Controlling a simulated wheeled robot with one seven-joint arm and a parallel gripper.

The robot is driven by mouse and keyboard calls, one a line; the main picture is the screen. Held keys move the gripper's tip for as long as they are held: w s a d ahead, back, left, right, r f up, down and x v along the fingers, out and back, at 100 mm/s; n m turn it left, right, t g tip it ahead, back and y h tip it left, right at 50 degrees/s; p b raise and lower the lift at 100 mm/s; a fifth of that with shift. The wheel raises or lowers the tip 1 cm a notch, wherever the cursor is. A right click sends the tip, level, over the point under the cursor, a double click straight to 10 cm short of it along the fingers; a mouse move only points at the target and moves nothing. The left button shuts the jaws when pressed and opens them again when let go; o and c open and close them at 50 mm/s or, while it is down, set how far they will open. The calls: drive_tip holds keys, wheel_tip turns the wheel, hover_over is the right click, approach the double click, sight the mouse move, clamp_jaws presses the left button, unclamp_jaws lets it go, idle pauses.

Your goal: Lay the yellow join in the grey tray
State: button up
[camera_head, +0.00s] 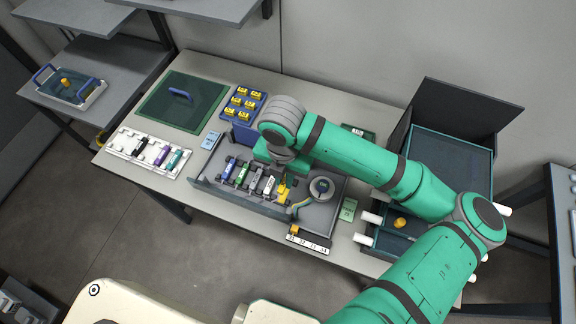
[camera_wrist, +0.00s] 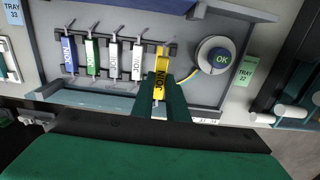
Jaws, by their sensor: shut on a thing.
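The yellow join (camera_wrist: 161,84), marked JOIN, lies between the dark green fingers of my gripper (camera_wrist: 160,100), which are shut on it. It lines up with the right end of a row of joins in the grey tray (camera_wrist: 200,100); I cannot tell whether it touches the tray's holder. Blue (camera_wrist: 69,55), green (camera_wrist: 91,56) and two white joins sit left of it. A yellow fibre runs from it to a round grey reel marked OK (camera_wrist: 221,57). In the head view, the yellow join (camera_head: 283,191) shows below my wrist, and my fingertips are mostly hidden.
A blue rack of yellow pieces (camera_head: 242,103) stands behind the tray. A white holder with coloured joins (camera_head: 150,151) lies left. A dark open bin (camera_head: 452,150) stands right, partly behind my arm. A label strip (camera_head: 309,243) lies at the tray's front.

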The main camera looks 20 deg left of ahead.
drive_tip(key=shift+f, duration=2.25)
drive_tip(key=shift+w+f, duration=0.1)
drive_tip(key=shift+f, duration=0.5)
drive_tip(key=o, duration=0.9)
wheel_tip(320, 180, up, 11)
drive_tip(key=shift+f, duration=0.15)
